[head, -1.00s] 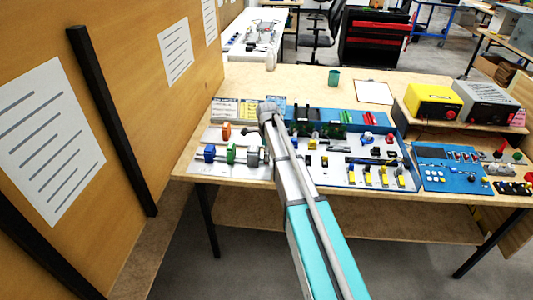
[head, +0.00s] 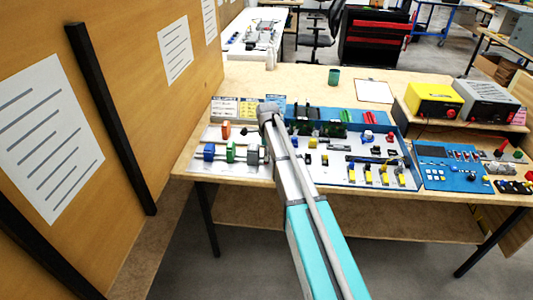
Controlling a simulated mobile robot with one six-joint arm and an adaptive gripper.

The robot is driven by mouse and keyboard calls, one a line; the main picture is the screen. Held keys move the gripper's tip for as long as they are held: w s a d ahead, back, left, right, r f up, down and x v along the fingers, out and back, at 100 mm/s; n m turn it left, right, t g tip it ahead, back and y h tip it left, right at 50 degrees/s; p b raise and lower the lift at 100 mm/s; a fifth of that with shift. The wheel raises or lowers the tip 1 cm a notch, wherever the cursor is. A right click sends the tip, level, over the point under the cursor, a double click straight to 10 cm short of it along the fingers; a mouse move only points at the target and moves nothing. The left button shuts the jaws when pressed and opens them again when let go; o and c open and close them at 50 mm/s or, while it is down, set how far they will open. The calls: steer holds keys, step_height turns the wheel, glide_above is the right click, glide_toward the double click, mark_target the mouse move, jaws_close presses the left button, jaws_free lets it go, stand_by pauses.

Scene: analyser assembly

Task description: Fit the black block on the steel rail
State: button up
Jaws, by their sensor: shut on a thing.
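The steel rail (head: 222,157) runs left to right on the pale board at the table's left, with a blue block (head: 209,152) and a green block (head: 231,153) on it. My gripper (head: 266,155) is at the rail's right end, mostly hidden behind my arm. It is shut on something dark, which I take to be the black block. The block's outline and whether it touches the rail cannot be made out. An orange block (head: 226,130) stands behind the rail, apart from it.
A blue-edged panel (head: 405,160) with many small parts lies right of my arm. Label cards (head: 224,107) stand behind the board. A yellow box (head: 434,100) and a grey instrument (head: 486,101) sit on a shelf at right. A wooden wall (head: 130,60) bounds the left.

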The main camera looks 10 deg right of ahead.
steer(key=shift+f+b, duration=0.7)
steer(key=shift+f, duration=0.15)
stand_by(0.9)
steer(key=o, duration=0.9)
steer(key=shift+r, duration=0.15)
steer(key=shift+r+p, duration=3.4)
steer(key=shift+p, duration=0.15)
